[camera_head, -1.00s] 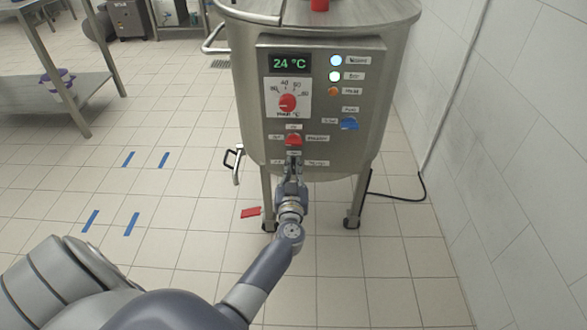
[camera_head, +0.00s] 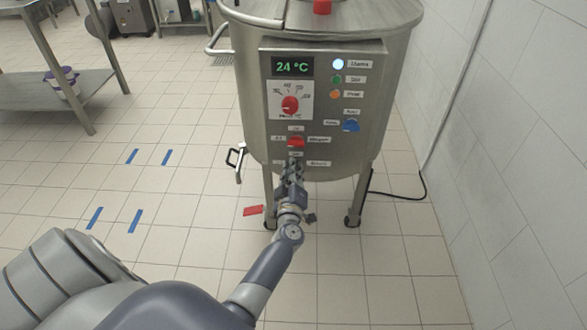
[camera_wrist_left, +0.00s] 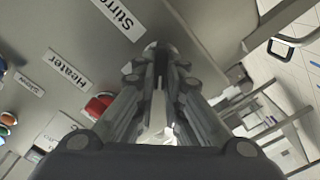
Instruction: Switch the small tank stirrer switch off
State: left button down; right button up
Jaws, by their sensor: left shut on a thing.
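The small tank (camera_head: 345,110) is a steel vessel on legs with a control panel on its front. My left gripper (camera_head: 294,166) is at the panel's lower part, below the red heater switch (camera_head: 295,141). In the left wrist view the gripper (camera_wrist_left: 158,75) is shut on the stirrer switch at the panel, close to the "Stirrer" label (camera_wrist_left: 118,18). The fingers hide most of the switch, so its angle is unclear. The top lamp (camera_head: 338,64) glows white; the green lamp (camera_head: 337,79) below it looks unlit. My right gripper is out of view.
A red temperature dial (camera_head: 290,104) and a blue switch (camera_head: 350,125) sit higher on the panel. A tiled wall (camera_head: 510,140) stands at the right. The floor at left is open.

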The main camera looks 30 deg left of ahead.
pick_arm(q)
jog(key=shift+s+a+f+n+b, duration=0.1)
jog(key=shift+f+n+b, duration=0.15)
jog(key=shift+n, duration=1.3)
jog(key=shift+w+d+f+n+b, duration=0.1)
jog(key=shift+n+b, duration=0.3)
jog(key=shift+n, duration=1.2)
jog(key=shift+s+a+f+n+b, duration=0.1)
jog(key=shift+f+n+b, duration=0.15)
jog(key=shift+n, duration=1.3)
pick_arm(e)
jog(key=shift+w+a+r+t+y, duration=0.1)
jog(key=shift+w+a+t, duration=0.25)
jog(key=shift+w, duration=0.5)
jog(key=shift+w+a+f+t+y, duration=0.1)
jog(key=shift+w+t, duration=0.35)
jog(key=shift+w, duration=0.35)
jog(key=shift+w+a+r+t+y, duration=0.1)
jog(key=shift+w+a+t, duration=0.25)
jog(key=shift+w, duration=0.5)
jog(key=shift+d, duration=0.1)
pick_arm(q)
jog(key=c, duration=1.7)
grip_release()
jog(key=shift+r, duration=0.1)
jog(key=shift+v, duration=3.8)
